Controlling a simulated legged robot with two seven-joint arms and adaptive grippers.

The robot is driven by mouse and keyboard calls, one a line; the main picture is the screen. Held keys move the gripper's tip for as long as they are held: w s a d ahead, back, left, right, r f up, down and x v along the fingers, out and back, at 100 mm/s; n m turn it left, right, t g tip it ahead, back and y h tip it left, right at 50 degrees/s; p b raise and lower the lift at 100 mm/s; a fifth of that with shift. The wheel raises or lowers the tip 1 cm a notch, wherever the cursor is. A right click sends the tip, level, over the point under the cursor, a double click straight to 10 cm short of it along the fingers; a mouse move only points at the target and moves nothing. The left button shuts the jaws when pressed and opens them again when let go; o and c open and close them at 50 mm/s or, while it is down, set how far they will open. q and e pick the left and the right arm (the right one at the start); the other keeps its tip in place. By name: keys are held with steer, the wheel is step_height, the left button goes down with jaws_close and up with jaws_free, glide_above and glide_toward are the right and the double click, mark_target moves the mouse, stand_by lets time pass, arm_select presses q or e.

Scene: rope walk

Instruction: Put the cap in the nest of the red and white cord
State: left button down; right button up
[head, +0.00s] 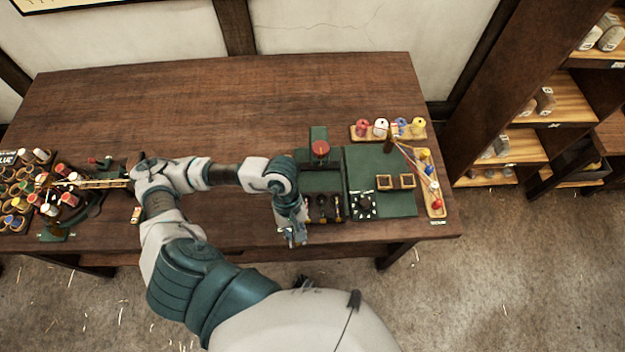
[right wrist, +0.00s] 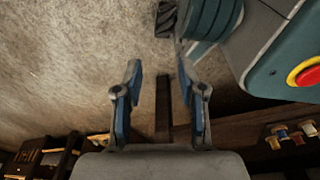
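No cap can be told for certain in the head view. A round red-topped piece (head: 320,149) stands on a green base behind the dark tray. Two small square wooden frames (head: 384,182) lie side by side on the green mat (head: 370,160); I cannot tell which nest belongs to the red and white cord. Red, yellow and other cords (head: 414,160) run from a dark post to the rack at right. My left gripper (head: 291,238) is at the table's front edge, left of the mat; its fingers are too small to judge. My right gripper (right wrist: 160,85) is open and empty above the floor.
A rack of red, white, blue and yellow spools (head: 381,129) stands behind the mat. A dark tray (head: 312,207) holds small tools near my left gripper. Many coloured spools (head: 50,195) crowd the table's left end. The table's back middle is clear.

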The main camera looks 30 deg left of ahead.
arm_select(q)
steer(key=w+a, duration=0.1)
steer(key=w, duration=0.3)
steer(key=w+a+p, duration=0.1)
steer(key=w+a, duration=0.1)
steer(key=w, duration=0.3)
steer(key=w+a+f+p, duration=0.1)
steer(key=w+a, duration=0.1)
steer(key=w, duration=0.2)
steer(key=shift+w+a+f, duration=0.1)
steer(key=shift+w, duration=0.2)
steer(key=shift+w+a+f, duration=0.1)
steer(key=shift+w+a, duration=0.15)
steer(key=shift+w, duration=0.05)
steer(key=shift+f, duration=0.15)
steer(key=f, duration=0.3)
steer(key=shift+d, duration=0.4)
steer(key=shift+f, duration=0.1)
arm_select(e)
steer(key=s+d+f, duration=0.1)
steer(key=s+f, duration=0.1)
steer(key=s, duration=0.4)
steer(key=shift+s+d+f, duration=0.2)
steer(key=shift+s+d, duration=0.1)
steer(key=shift+s, duration=0.05)
